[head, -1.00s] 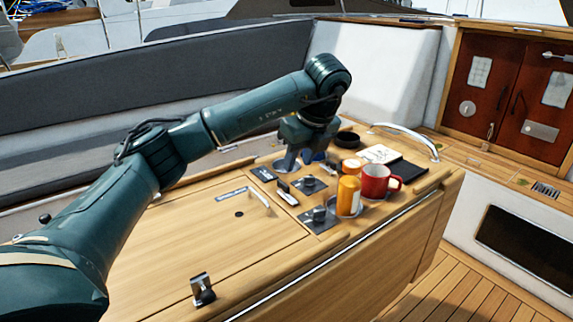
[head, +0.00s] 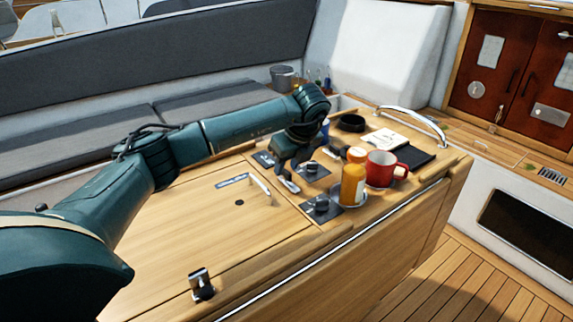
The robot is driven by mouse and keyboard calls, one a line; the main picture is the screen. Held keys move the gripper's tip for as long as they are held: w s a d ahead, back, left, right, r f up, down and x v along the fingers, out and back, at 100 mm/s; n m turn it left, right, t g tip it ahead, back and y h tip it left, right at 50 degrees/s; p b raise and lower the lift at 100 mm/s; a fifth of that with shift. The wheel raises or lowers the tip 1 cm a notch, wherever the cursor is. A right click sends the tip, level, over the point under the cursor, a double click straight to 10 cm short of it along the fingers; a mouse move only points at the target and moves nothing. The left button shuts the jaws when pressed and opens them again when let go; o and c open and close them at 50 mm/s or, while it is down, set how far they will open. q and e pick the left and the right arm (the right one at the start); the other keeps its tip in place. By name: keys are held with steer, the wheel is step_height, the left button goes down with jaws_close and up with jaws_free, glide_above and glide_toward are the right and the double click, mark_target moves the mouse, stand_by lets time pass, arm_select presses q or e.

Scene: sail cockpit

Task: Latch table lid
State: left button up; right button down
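The wooden table lid (head: 185,225) lies flat on the left part of the cockpit table. A small metal latch (head: 201,284) with an upright plate and a dark lower part sits at its front edge. A pale curved handle (head: 260,184) and a dark round hole are near the lid's right side. My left gripper (head: 287,180) points down over the table just right of that handle, well away from the front latch. Its fingers overlap dark fittings, so its opening is unclear; I see nothing clearly held. My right gripper is out of view.
Right of the lid stand an orange bottle (head: 352,185), a red mug (head: 382,169), a black bowl (head: 352,123) and a dark notebook (head: 408,152). Dark plates with knobs (head: 320,205) lie beside the lid. A steel rail (head: 420,122) arches at the far end.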

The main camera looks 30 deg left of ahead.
arm_select(q)
steer(key=shift+x, duration=0.95)
steer(key=shift+r, duration=0.1)
steer(key=shift+c, duration=0.2)
jaws_close()
